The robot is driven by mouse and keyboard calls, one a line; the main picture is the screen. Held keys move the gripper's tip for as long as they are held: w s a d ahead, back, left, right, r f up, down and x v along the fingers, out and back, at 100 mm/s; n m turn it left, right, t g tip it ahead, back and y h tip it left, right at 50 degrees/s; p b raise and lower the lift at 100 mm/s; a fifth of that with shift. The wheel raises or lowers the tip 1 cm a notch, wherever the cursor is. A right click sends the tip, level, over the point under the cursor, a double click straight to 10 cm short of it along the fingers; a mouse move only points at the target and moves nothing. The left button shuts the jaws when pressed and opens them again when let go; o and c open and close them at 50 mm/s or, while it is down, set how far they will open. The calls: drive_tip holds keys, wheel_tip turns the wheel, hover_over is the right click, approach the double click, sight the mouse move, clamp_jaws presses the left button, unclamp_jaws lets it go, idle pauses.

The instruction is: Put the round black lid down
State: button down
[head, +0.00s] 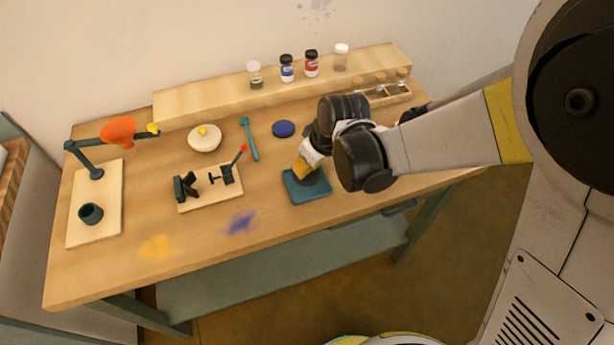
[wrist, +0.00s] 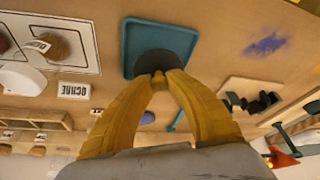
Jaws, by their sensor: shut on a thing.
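The round black lid (wrist: 158,63) shows in the wrist view as a dark disc in front of my fingertips. My gripper (wrist: 159,77) is shut on it, with the yellow fingertips together at its near middle. The square teal tray (wrist: 133,48) lies behind the lid in that view. In the head view my gripper (head: 303,169) points down over the tray (head: 312,194) at the table's right front, and a dark edge of the lid shows under the fingers. I cannot tell whether the lid touches the tray.
A blue disc (head: 283,128), a teal tool (head: 249,139) and a pale bowl (head: 204,141) lie left of my gripper. A small jig (head: 210,195) and an orange lamp (head: 118,130) stand further left. A shelf (head: 205,97) with several jars runs along the back.

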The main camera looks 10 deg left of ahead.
sight(307, 175)
drive_tip(key=shift+f+b, duration=0.6)
drive_tip(key=shift+f, duration=1.1)
drive_tip(key=shift+f, duration=0.1)
drive_tip(key=shift+f, duration=0.15)
drive_tip(key=c, duration=1.4)
unclamp_jaws()
